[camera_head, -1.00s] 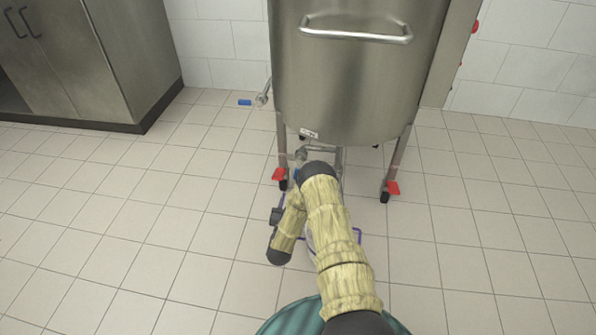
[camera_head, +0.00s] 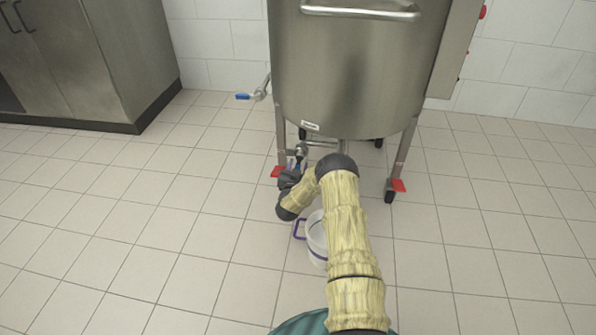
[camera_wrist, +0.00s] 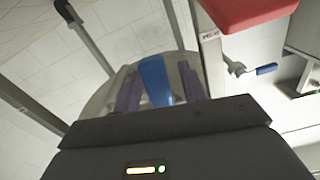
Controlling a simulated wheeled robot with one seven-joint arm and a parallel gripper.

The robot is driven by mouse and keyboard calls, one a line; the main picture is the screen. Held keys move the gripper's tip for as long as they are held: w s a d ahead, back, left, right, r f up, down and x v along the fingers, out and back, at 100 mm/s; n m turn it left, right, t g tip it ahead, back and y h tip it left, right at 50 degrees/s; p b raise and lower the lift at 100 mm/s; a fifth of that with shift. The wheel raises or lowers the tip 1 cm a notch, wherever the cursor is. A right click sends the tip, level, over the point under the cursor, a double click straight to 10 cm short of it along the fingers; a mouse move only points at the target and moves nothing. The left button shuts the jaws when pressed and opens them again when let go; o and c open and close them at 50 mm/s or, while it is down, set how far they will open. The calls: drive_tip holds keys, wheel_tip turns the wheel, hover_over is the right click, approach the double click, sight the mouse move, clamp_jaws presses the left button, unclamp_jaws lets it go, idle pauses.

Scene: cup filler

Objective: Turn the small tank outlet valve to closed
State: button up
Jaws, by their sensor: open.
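The steel tank (camera_head: 360,65) stands on legs in the head view. My gripper (camera_head: 293,172) is at that valve, partly hidden by my own wrist. In the wrist view, the blue valve handle (camera_wrist: 154,80) lies between the two purple-grey fingers of my gripper (camera_wrist: 160,90). The fingers stand apart on either side of it, with a gap on the right; contact on the left cannot be told. The handle's exact angle is hard to tell.
A white bucket (camera_head: 317,236) with a purple handle stands on the floor beneath my arm. Another blue-handled valve (camera_head: 250,96) sticks out left of the tank. Red caster pedals (camera_head: 398,185) are at the legs. A steel cabinet (camera_head: 90,60) stands left; the tiled floor between is clear.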

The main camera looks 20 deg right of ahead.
drive_tip(key=shift+w, duration=0.15)
drive_tip(key=shift+c, duration=0.4)
clamp_jaws()
